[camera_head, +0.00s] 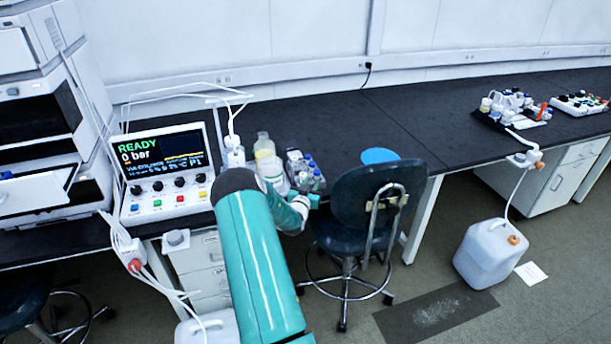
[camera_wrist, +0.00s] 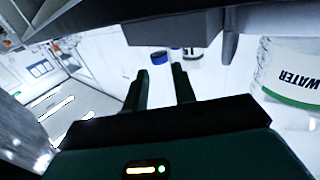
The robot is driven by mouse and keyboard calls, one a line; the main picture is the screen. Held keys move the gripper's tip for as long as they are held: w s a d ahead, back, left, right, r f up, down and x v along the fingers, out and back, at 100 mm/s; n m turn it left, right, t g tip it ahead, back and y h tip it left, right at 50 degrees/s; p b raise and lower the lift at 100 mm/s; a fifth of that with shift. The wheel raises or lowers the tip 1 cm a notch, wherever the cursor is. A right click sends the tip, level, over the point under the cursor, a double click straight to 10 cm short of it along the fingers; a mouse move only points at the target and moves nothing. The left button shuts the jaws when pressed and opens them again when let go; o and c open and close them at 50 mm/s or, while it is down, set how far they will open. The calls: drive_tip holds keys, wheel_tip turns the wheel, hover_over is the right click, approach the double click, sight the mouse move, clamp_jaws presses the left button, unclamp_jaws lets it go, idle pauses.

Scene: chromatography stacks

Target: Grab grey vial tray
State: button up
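The grey vial tray (camera_head: 294,156) sits on the black bench in the head view, just right of the bottles, with blue- and white-capped vials on it. My arm reaches to the bench edge, and my gripper (camera_head: 312,200) is just in front of and below the tray there. In the wrist view my gripper (camera_wrist: 160,70) has its two dark fingers apart with a gap between them. Blue caps show beyond the fingertips. A grey block hangs across the top of the wrist view; I cannot tell whether it is part of the tray. I see no contact with the tray.
A bottle marked WATER (camera_wrist: 292,85) is close on the right in the wrist view. A control unit (camera_head: 165,170) stands left of the bottles (camera_head: 264,147). A dark chair (camera_head: 375,205) stands close right of my gripper. The bench right of the tray is mostly clear.

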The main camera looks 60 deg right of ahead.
sight(316, 175)
drive_tip(key=shift+w+d+f, duration=0.1)
drive_tip(key=shift+w+d, duration=0.15)
drive_tip(key=shift+d, duration=1.25)
drive_tip(key=shift+w+d, duration=0.2)
drive_tip(key=shift+d, duration=1.3)
clamp_jaws()
